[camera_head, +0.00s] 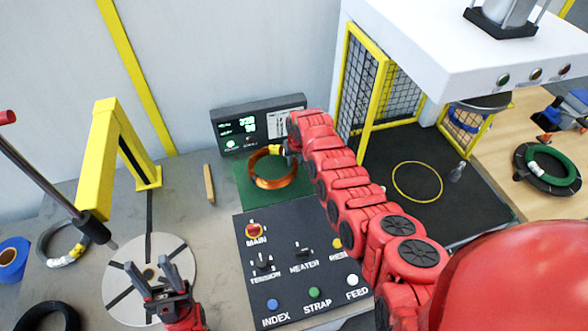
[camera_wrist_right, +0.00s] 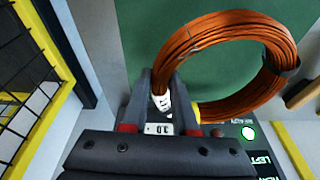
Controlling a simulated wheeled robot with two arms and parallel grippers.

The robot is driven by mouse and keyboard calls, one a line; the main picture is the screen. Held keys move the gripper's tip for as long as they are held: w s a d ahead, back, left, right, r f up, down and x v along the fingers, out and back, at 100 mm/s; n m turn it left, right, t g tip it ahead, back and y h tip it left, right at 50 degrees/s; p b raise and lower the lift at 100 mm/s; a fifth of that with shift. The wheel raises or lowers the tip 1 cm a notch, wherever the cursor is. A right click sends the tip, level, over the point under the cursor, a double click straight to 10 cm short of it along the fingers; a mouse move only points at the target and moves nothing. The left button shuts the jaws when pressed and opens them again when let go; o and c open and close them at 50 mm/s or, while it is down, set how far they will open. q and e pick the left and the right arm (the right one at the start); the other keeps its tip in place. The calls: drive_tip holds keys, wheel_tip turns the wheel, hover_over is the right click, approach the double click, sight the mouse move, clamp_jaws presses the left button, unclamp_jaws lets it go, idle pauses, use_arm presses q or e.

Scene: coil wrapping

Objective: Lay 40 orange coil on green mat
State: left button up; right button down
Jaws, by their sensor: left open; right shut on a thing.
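The orange coil (camera_head: 272,167) is at the green mat (camera_head: 243,196) in front of the display box. In the right wrist view the coil (camera_wrist_right: 272,60) shows large, with the green mat (camera_wrist_right: 150,35) behind it. I cannot tell whether the coil touches the mat. My left gripper (camera_head: 155,277) is open and empty above the round turntable (camera_head: 185,250).
A black control panel (camera_head: 290,235) with buttons lies in front of the mat. The display box (camera_head: 255,125) stands behind it. A yellow arch (camera_head: 100,150) is left. A wooden stick (camera_head: 209,184) lies beside the mat. A yellow mesh cage (camera_head: 365,80) stands right.

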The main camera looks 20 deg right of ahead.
wheel_tip(320, 180, down, 3)
drive_tip(key=shift+f+b, duration=0.1)
drive_tip(key=shift+b, duration=0.9)
drive_tip(key=c, duration=1)
unclamp_jaws()
drive_tip(key=shift+c, duration=0.2)
drive_tip(key=o, duration=0.3)
drive_tip(key=shift+s, duration=0.1)
drive_tip(key=shift+o, duration=0.2)
